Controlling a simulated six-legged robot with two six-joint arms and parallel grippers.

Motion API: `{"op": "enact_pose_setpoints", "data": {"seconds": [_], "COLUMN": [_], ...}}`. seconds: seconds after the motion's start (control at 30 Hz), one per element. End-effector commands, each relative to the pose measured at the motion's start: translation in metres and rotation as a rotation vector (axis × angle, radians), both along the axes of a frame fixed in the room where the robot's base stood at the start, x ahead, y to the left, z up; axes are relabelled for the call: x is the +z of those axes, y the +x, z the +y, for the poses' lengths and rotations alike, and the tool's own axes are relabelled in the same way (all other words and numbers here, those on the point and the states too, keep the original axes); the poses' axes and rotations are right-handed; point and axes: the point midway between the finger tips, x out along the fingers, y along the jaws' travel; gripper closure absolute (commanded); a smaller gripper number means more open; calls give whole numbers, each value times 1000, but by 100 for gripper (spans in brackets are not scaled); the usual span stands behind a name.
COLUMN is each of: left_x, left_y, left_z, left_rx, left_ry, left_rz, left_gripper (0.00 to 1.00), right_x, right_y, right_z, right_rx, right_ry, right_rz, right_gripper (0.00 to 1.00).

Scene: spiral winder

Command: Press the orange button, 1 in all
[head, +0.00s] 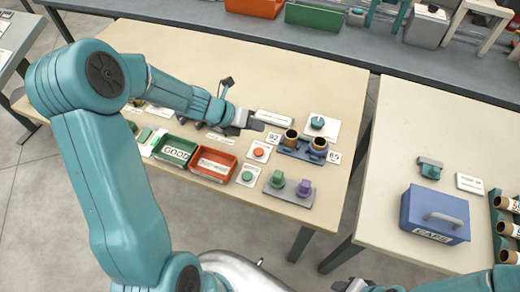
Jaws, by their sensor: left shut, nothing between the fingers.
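The orange button (258,152) sits on a small white plate on the wooden table, right of the red tray. My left gripper (258,125) is shut and empty. In the picture it appears just above the orange button, on its far side; a gap shows between them. I cannot tell its height above the table. The button's top is in plain sight. My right gripper (352,286) shows only in part at the bottom edge, far from the button, and its fingers are not clear.
A green button (247,176) is just nearer than the orange one. A green tray (176,151) and red tray (213,165) stand left. A spool holder (303,150) and a grey block with green and purple knobs (289,188) are right. A blue box (435,215) stands on the right table.

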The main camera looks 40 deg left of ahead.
Motion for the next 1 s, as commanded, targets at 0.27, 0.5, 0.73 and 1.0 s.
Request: {"op": "enact_pose_setpoints", "data": {"seconds": [0.27, 0.5, 0.73, 1.0], "left_x": [-20, -54, -82, -88], "left_y": [2, 3, 4, 4], "left_z": [0, -1, 0, 0], "left_rx": [-1, -1, -1, 0], "left_ry": [1, 1, 0, 0], "left_rz": [0, 0, 1, 0], "left_gripper": [100, 100, 100, 100], "right_x": [-21, -56, -83, -87], "right_y": [0, 0, 0, 0], "right_z": [0, 0, 0, 0], "right_rx": [0, 0, 0, 0], "right_ry": [0, 0, 0, 0], "right_rz": [0, 0, 0, 0], "right_gripper": [57, 57, 57, 57]}}
